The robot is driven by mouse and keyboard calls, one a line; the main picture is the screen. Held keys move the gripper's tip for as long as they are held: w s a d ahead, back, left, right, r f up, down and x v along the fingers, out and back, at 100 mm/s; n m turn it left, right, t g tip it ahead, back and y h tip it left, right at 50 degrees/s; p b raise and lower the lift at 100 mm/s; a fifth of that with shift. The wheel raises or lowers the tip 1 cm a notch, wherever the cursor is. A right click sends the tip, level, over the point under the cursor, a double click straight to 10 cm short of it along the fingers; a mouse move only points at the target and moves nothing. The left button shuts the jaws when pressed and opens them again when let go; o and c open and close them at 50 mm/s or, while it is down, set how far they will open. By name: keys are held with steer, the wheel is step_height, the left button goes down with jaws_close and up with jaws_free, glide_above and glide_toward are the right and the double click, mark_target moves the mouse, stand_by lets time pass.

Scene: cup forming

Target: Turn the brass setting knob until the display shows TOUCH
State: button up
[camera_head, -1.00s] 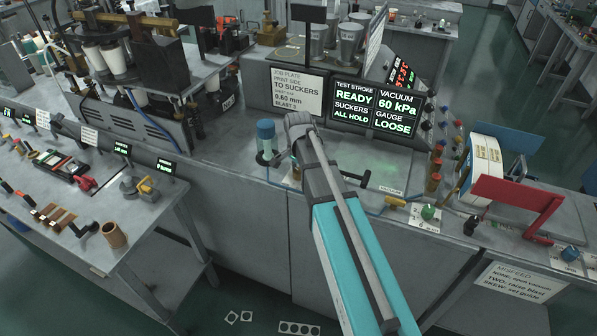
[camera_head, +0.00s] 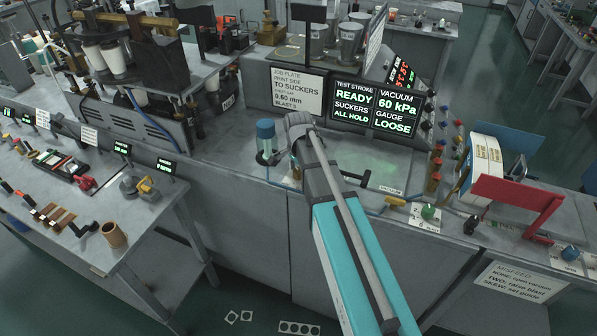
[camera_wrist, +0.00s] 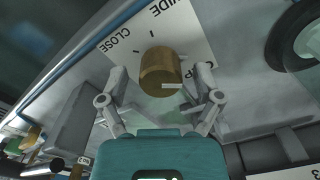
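The brass setting knob (camera_wrist: 159,62) sits on a white plate in the wrist view, with GUIDE and CLOSE lettered beside it and another word partly hidden on the right. My gripper (camera_wrist: 162,76) is open, one finger on each side of the knob. Gaps show between the fingers and the brass, so I see no clear contact. In the head view my arm covers part of the bench, and I cannot make out the fingers there. The display (camera_head: 396,112) reads VACUUM 60 kPa, GAUGE LOOSE. The display beside it (camera_head: 353,106) reads READY, SUCKERS ALL HOLD.
A blue-topped clear cylinder (camera_head: 266,138) stands left of my arm. A red bracket (camera_head: 515,205) and a green knob (camera_head: 428,212) are to the right. In the wrist view a dark round part (camera_wrist: 296,40) is at the upper right and a grey block (camera_wrist: 66,128) at the left.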

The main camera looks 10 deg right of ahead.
mark_target(299, 174)
steer(key=shift+n, duration=0.5)
steer(key=n, duration=0.6)
steer(key=shift+n, duration=0.4)
step_height(299, 174, up, 14)
steer(key=p, duration=1.4)
steer(key=s+f+n+b, duration=0.5)
steer(key=s+f+b, duration=0.8)
steer(key=s, duration=0.3)
steer(key=shift+a+f+b, duration=0.3)
steer(key=shift+f+b, duration=0.1)
steer(key=shift+f, duration=0.05)
stand_by(2.4)
